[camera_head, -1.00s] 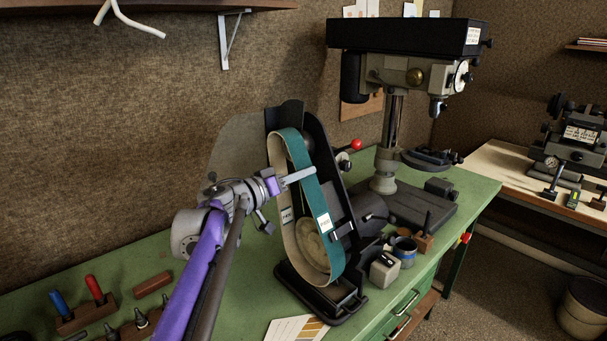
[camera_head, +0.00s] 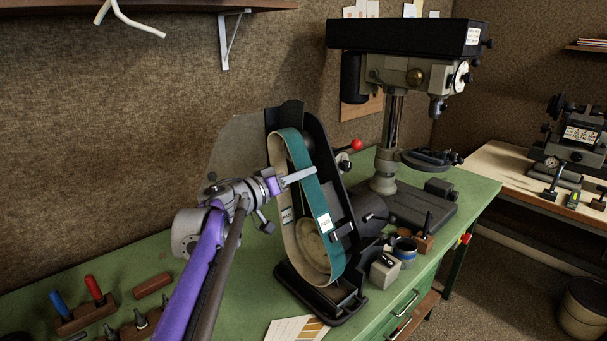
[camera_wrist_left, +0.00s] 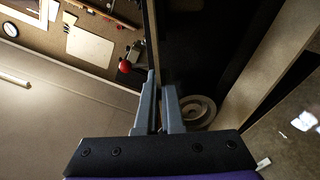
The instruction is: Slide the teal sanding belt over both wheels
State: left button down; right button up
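The teal sanding belt (camera_head: 318,204) is a tall upright loop with a beige inside, at the front of the black belt grinder (camera_head: 323,150). The pale lower wheel (camera_head: 311,240) shows inside the loop; a pale wheel also shows in the left wrist view (camera_wrist_left: 197,110). The upper wheel is mostly hidden behind the belt. I cannot tell how far the belt sits over either wheel. My left gripper (camera_head: 313,171) reaches in from the left at the belt's right run. In the left wrist view its fingers (camera_wrist_left: 160,88) are nearly together on the thin belt edge. My right gripper is out of view.
A drill press (camera_head: 385,185) stands right of the grinder on the green bench (camera_head: 240,290). A red-knobbed lever (camera_head: 356,145) sticks out behind the belt. A small grey block (camera_head: 384,270) and a blue tin (camera_head: 405,252) stand close on the right. Tools (camera_head: 75,305) lie front left.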

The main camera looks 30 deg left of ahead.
pick_arm(q)
jog(key=shift+x, duration=1.1)
dwell(0.9)
jog(key=shift+x, duration=0.85)
dwell(0.3)
jog(key=c, duration=1)
grip_release()
jog(key=shift+o, duration=0.2)
jog(key=shift+s+a, duration=0.1)
jog(key=b+v, duration=0.1)
jog(key=v, duration=0.5)
jog(key=shift+s, duration=0.4)
